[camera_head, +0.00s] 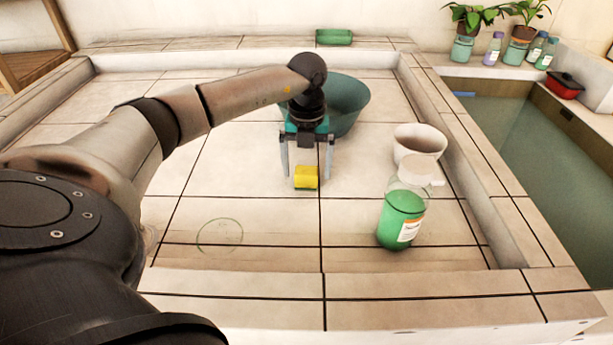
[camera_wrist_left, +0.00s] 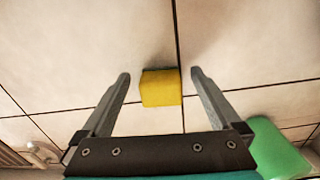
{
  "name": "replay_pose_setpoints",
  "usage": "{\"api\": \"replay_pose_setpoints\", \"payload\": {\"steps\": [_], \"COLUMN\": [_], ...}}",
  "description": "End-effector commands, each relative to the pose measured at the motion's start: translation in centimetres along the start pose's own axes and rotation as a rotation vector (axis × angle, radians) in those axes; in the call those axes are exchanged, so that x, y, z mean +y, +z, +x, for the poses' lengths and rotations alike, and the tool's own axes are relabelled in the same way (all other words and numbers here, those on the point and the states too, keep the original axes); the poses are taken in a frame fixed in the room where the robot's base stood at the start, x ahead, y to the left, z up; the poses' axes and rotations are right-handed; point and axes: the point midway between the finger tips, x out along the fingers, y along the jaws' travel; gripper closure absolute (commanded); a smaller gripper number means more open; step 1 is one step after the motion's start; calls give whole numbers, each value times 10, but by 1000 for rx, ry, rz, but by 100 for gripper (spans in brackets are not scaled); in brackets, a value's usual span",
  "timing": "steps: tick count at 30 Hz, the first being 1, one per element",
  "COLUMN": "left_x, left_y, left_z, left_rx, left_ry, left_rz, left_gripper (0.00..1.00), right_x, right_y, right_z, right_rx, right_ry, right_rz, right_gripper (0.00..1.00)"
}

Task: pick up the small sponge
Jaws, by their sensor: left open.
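The small sponge (camera_head: 306,177) is a yellow block with a thin green underside, lying on the tiled basin floor. My left gripper (camera_head: 307,172) is open above and around it, with one finger on each side. In the left wrist view the sponge (camera_wrist_left: 161,88) sits between the two fingertips (camera_wrist_left: 161,75), with a gap to each finger, the left gap smaller. I cannot tell exactly how high the fingertips are over the floor. My right gripper does not show in either view.
A green-filled bottle (camera_head: 401,218) and a white bowl (camera_head: 420,140) stand right of the sponge. A teal basin (camera_head: 350,102) is behind the gripper. A green block (camera_head: 334,37) lies on the back ledge. The tiles left of the sponge are mostly clear, with a faint ring (camera_head: 220,235).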

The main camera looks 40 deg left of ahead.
Motion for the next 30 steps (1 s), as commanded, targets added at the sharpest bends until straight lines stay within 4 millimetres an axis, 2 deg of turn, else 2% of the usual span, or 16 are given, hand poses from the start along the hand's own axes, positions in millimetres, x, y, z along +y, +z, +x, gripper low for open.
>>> {"api": "replay_pose_setpoints", "payload": {"steps": [5,27,30], "left_x": [0,0,0], "left_y": [0,0,0], "left_z": [0,0,0], "left_rx": [0,0,0], "left_ry": [0,0,0], "left_rz": [0,0,0], "left_gripper": [4,87,91], "right_x": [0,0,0], "right_y": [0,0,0], "right_z": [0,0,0], "right_rx": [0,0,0], "right_ry": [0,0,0], "right_rz": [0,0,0], "right_gripper": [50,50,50]}}
